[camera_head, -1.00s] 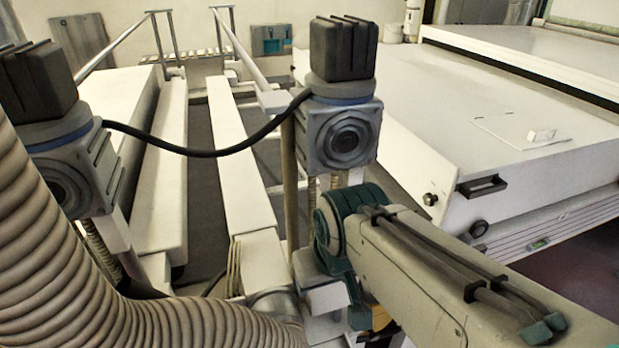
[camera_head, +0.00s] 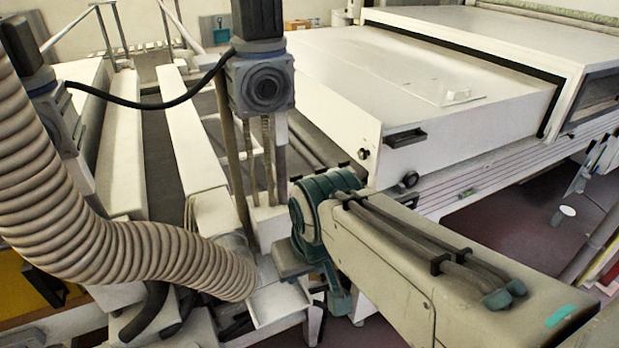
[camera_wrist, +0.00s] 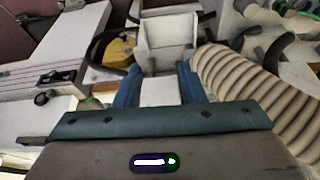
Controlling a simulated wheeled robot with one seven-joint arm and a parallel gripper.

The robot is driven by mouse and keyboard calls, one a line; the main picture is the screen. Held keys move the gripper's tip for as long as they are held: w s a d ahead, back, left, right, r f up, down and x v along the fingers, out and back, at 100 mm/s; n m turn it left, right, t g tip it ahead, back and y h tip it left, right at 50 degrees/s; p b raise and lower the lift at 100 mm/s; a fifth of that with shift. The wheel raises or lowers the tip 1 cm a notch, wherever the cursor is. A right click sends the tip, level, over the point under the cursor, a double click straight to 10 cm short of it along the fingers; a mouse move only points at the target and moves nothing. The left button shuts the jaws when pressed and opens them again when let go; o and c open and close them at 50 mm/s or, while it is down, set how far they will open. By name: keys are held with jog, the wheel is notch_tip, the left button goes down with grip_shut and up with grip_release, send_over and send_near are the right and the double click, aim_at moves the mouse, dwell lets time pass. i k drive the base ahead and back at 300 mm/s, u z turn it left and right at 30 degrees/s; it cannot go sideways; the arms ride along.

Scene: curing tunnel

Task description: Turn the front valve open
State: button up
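My gripper (camera_wrist: 160,70) shows in the wrist view with its two blue fingers spread apart. A white boxy part (camera_wrist: 165,42) lies beyond the fingertips, and a pale surface shows between the fingers. I cannot tell whether they touch it. In the head view my arm reaches in from the lower right, and I cannot make out the fingers there. I cannot identify the front valve with certainty in either view. A yellow part (camera_wrist: 118,52) with a dark curved hose lies left of the fingers in the wrist view.
A ribbed beige hose (camera_head: 110,245) sweeps across the left and lies close right of the gripper in the wrist view (camera_wrist: 255,95). A grey motor unit (camera_head: 262,85) stands behind my arm. The white tunnel (camera_head: 420,70) fills the right rear, with dark floor (camera_head: 530,205) beside it.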

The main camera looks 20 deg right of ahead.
aim_at(294, 178)
jog(key=z, duration=0.1)
jog(key=i, duration=0.45)
jog(key=z, duration=0.2)
jog(key=k, duration=1.1)
jog(key=z, duration=0.75)
jog(key=i, duration=1.2)
jog(key=u, duration=0.6)
